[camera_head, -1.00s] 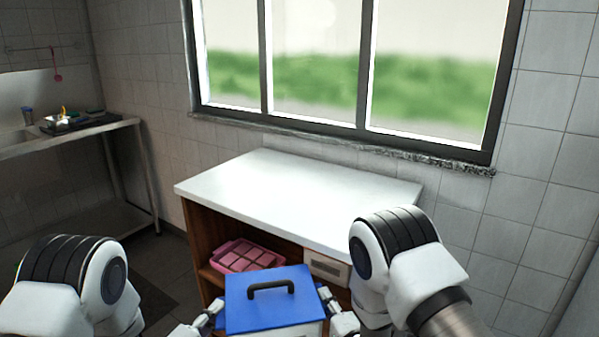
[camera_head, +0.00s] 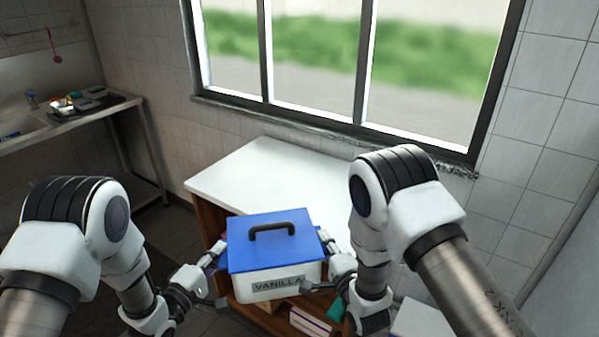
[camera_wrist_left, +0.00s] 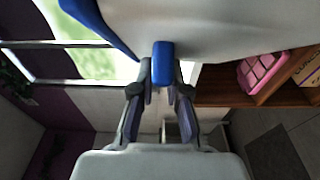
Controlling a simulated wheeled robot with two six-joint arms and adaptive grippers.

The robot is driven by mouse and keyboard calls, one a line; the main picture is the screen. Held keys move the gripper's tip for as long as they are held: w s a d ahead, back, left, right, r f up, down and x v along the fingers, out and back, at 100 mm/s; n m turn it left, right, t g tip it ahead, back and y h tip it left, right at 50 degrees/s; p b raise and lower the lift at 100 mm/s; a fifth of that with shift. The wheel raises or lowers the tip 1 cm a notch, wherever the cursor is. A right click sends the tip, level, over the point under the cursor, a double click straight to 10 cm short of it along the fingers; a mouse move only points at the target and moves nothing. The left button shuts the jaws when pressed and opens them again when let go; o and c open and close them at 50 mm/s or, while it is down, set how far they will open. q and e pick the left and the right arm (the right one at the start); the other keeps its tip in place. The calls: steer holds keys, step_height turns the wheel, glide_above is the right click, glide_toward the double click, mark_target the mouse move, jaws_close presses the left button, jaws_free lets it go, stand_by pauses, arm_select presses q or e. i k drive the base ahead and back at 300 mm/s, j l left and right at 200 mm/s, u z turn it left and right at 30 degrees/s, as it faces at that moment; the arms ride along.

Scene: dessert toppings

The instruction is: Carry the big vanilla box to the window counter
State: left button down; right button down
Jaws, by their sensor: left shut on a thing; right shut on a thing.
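The big vanilla box (camera_head: 275,284) is white with a blue lid, a black top handle and a VANILLA label. It is held level in the air in front of the window counter (camera_head: 262,165), a white top under the window. My left gripper (camera_head: 218,250) is shut on the box's left side; in the left wrist view its fingers (camera_wrist_left: 161,82) close on a blue side tab (camera_wrist_left: 163,63). My right gripper (camera_head: 327,245) is shut on the box's right side, its grip partly hidden. The box hides part of the counter's front edge.
The visible countertop is bare. The shelf below holds a pink tray (camera_wrist_left: 262,70) and other boxes (camera_head: 310,322). A sink bench (camera_head: 80,118) with small items stands at left. A white box-like thing (camera_head: 418,318) stands at lower right.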

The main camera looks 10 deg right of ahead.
mark_target(319, 208)
steer(key=i+l, duration=0.8)
